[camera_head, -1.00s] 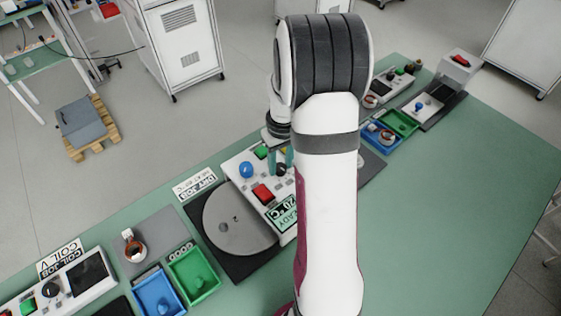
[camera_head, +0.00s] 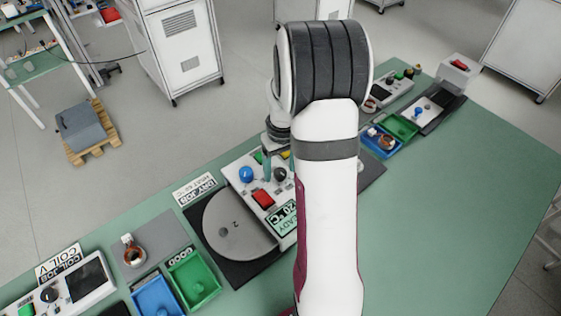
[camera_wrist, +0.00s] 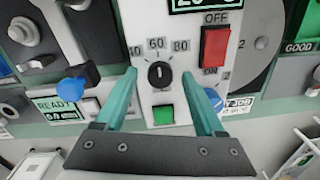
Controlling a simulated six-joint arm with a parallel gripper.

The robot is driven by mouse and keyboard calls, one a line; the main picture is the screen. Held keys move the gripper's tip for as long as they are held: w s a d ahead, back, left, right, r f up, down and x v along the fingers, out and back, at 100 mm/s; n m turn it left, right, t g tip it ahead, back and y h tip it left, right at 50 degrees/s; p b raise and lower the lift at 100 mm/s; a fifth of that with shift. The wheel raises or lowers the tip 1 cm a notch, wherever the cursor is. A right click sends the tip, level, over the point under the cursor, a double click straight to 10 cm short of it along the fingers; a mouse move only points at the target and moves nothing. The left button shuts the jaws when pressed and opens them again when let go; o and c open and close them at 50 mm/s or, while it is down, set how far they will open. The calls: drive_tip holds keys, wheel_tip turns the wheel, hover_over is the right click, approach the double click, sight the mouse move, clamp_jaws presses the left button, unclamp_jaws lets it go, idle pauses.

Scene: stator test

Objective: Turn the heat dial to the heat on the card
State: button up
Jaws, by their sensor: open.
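The black heat dial (camera_wrist: 159,74) sits on a white panel, among the marks 40, 60 and 80. Its white line points up, toward 60. It also shows in the head view (camera_head: 280,174). My gripper (camera_wrist: 159,76) is open, with its teal fingers apart on either side of the dial in the wrist view; contact is not visible. In the head view one finger (camera_head: 267,168) stands left of the dial. The job card (camera_head: 196,188) lies left of the panel; its heat number is too small to read surely. The display (camera_head: 285,218) reads READY and 20 °C.
A red switch (camera_wrist: 215,48), a green button (camera_wrist: 163,114) and a blue knob (camera_head: 246,174) are near the dial. A grey disc (camera_head: 238,222) lies beside the panel. Green (camera_head: 207,291) and blue trays stand at front left.

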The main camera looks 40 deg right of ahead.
sight(282, 171)
wheel_tip(282, 171, up, 16)
drive_tip(key=shift+d+f, duration=0.15)
drive_tip(key=shift+d, duration=0.15)
drive_tip(key=shift+s+a, duration=0.1)
